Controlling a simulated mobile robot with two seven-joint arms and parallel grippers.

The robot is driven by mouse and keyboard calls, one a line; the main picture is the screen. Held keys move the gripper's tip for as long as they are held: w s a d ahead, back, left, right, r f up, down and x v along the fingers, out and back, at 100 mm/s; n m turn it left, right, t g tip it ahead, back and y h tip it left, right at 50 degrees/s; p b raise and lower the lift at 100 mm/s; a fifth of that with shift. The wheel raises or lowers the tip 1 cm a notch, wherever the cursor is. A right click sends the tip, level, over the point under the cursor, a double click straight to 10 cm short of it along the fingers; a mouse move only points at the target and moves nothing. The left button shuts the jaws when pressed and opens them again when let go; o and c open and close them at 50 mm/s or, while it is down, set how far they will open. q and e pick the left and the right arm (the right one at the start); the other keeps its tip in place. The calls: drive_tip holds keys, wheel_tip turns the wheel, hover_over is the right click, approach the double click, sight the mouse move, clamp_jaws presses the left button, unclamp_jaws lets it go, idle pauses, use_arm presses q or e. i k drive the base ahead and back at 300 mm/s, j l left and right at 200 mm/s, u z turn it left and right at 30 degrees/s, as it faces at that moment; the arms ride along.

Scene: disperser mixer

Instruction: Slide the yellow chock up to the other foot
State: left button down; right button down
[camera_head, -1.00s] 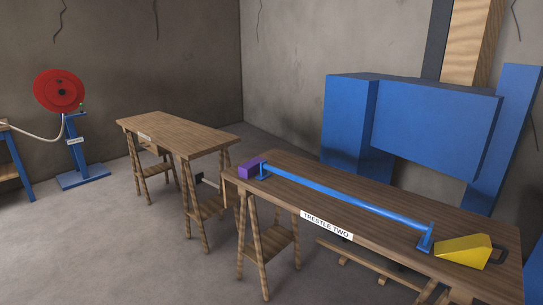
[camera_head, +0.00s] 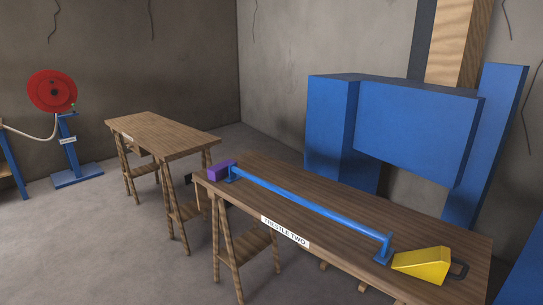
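The yellow chock (camera_head: 422,265) is a wedge with a dark handle (camera_head: 459,269) on its right side. It lies on the right end of the table labelled TRESTLE TWO (camera_head: 340,228), its thin end towards the blue bar's right foot (camera_head: 384,249). The chock is very close to that foot; I cannot tell whether they touch. The blue bar (camera_head: 305,206) runs along the table to its left foot (camera_head: 231,175), where a purple block (camera_head: 220,169) sits against or right beside it. Neither of my grippers is in view.
A second, empty trestle table (camera_head: 165,134) stands to the left behind. A big blue machine body (camera_head: 418,125) rises behind the labelled table. A red reel (camera_head: 52,91) on a blue stand is at the far left. Grey floor lies open at the front left.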

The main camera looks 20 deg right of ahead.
sight(432, 266)
drive_tip(key=k+l, duration=0.1)
drive_tip(key=l, duration=1.65)
drive_tip(key=k+l, duration=0.15)
drive_tip(key=l, duration=1.6)
drive_tip(key=k+l, duration=0.15)
drive_tip(key=l, duration=0.7)
